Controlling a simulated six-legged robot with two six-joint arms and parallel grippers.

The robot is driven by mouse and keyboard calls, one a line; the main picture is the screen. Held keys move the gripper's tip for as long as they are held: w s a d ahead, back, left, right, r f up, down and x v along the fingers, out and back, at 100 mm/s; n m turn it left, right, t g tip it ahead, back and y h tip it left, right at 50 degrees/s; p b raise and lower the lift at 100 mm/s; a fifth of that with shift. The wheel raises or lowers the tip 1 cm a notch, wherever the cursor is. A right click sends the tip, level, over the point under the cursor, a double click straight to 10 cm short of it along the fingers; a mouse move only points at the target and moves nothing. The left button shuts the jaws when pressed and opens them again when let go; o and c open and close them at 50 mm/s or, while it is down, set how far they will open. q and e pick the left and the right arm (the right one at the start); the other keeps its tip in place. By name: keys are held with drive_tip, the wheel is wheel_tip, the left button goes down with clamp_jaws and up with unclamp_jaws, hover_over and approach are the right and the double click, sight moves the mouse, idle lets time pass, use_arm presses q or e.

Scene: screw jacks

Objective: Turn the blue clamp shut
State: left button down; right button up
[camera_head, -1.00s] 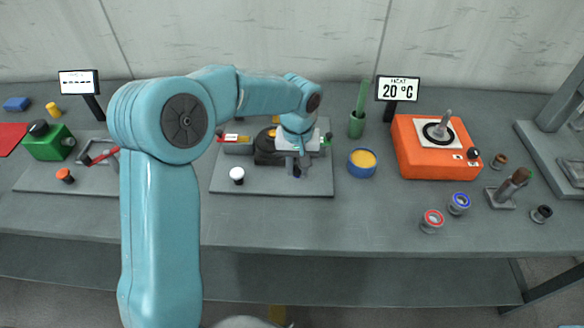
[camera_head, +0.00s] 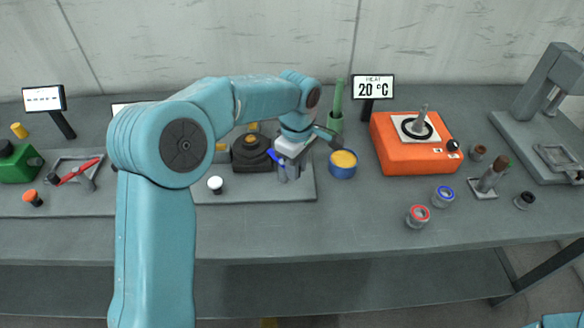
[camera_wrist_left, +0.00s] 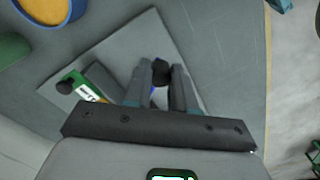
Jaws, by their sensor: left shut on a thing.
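The blue clamp (camera_head: 276,156) is on the grey base plate (camera_head: 240,198), mostly hidden by my left gripper (camera_head: 289,174). Only a small blue part shows beside the fingers. My left gripper is low over the plate's right part and shut on the clamp. In the left wrist view a dark knob-like end shows between the fingertips (camera_wrist_left: 161,76), with a bit of blue (camera_wrist_left: 154,91) just behind it. How far the clamp is turned cannot be told. My right gripper is not in view.
A blue pot with yellow inside (camera_head: 342,165) stands close right of the gripper. An orange heater (camera_head: 415,150) is farther right.

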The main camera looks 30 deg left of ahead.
use_arm(q)
drive_tip(key=shift+w+r+n, duration=0.1)
drive_tip(key=shift+w+n, duration=0.4)
drive_tip(key=shift+n, duration=0.5)
drive_tip(key=c, duration=0.9)
unclamp_jaws()
drive_tip(key=shift+c, duration=0.2)
drive_tip(key=shift+d, duration=0.1)
drive_tip(key=shift+r, duration=0.35)
wheel_tip(320, 180, up, 16)
drive_tip(key=p, duration=0.1)
drive_tip(key=shift+f+p, duration=0.25)
drive_tip(key=shift+p, duration=0.05)
